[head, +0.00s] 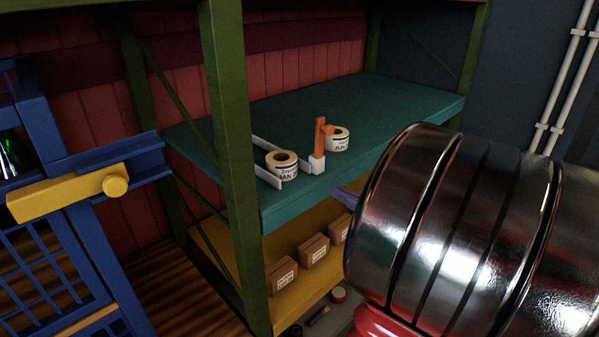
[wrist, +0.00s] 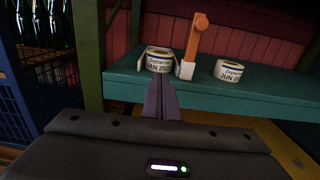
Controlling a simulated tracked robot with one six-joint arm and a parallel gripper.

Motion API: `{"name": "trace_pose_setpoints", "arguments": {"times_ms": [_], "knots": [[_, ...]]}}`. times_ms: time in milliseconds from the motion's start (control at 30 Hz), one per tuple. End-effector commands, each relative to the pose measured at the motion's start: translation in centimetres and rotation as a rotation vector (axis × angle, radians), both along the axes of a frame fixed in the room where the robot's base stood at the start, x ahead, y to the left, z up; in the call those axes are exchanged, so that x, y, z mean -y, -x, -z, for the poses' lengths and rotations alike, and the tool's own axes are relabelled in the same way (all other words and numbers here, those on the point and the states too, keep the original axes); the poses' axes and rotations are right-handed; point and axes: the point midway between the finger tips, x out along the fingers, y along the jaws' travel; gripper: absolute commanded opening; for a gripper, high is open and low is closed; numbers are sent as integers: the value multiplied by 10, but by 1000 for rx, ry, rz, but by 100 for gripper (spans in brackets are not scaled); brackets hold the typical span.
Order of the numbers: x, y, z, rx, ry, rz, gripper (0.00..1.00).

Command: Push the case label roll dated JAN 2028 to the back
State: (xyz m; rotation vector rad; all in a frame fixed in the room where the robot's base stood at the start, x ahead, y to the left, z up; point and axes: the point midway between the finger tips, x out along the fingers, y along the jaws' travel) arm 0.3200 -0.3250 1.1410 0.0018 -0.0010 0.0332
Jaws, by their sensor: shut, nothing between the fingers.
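The roll labelled JAN 2028 (head: 282,163) stands near the front edge of the teal shelf, between a white rail (head: 266,147) on its left and a white block with an orange upright (head: 319,140). In the wrist view the JAN roll (wrist: 158,65) lies straight beyond my fingertips, its date partly legible. My gripper (wrist: 161,82) is shut and empty, its purple fingers pointing at the roll's lower front. In the head view the gripper (head: 343,192) shows as a purple tip by the shelf's front edge, apart from the roll; the rest is hidden.
A second roll, dated JUN (wrist: 229,71), stands right of the orange upright. The teal shelf (head: 410,97) is bare behind the rolls. A green post (head: 229,130) stands left of them. Brown boxes (head: 313,250) sit on the yellow shelf below. A blue rack (head: 75,220) is at left.

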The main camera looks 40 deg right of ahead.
Motion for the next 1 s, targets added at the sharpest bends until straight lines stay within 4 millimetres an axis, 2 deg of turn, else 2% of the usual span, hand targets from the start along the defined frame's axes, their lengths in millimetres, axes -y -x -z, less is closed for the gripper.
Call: {"name": "trace_pose_setpoints", "arguments": {"times_ms": [167,367,1000], "knots": [[-1,-3,0,-1,1,-2,0],[-1,-17,0,-1,2,-3,0],[-3,-88,0,-1,2,-2,0]]}}
